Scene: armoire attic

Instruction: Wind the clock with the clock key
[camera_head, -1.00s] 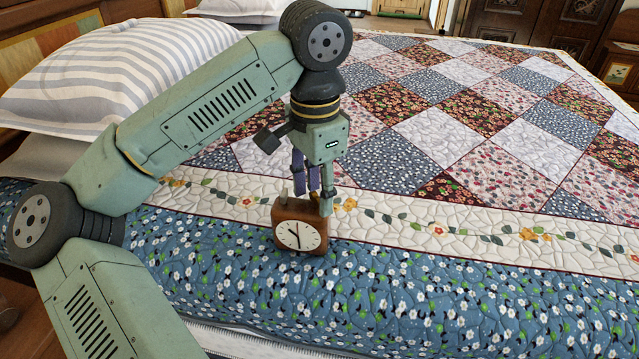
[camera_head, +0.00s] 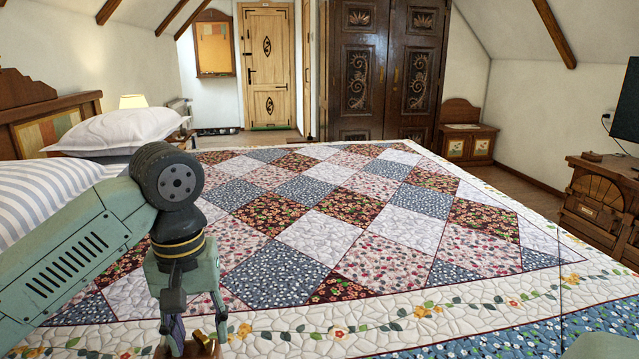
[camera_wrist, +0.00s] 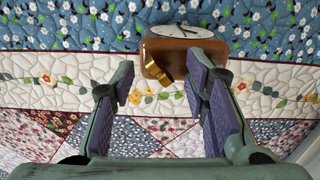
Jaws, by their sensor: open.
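The clock (camera_wrist: 190,50) has a brown case and a white face with dark hands. It rests on the quilt's border, at the top middle of the wrist view. A brass-coloured piece, seemingly the clock key (camera_wrist: 157,70), sticks out from the back of the case. My gripper (camera_wrist: 162,73) is open, with its purple-padded fingers on either side of the brass piece. Whether either pad touches it I cannot tell.
The patchwork quilt (camera_head: 340,225) covers the bed and is clear beyond my gripper. Pillows (camera_head: 115,130) lie at the left. A carved wooden armoire (camera_head: 388,70), a door (camera_head: 267,65) and a wooden cabinet (camera_head: 605,205) stand around the room.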

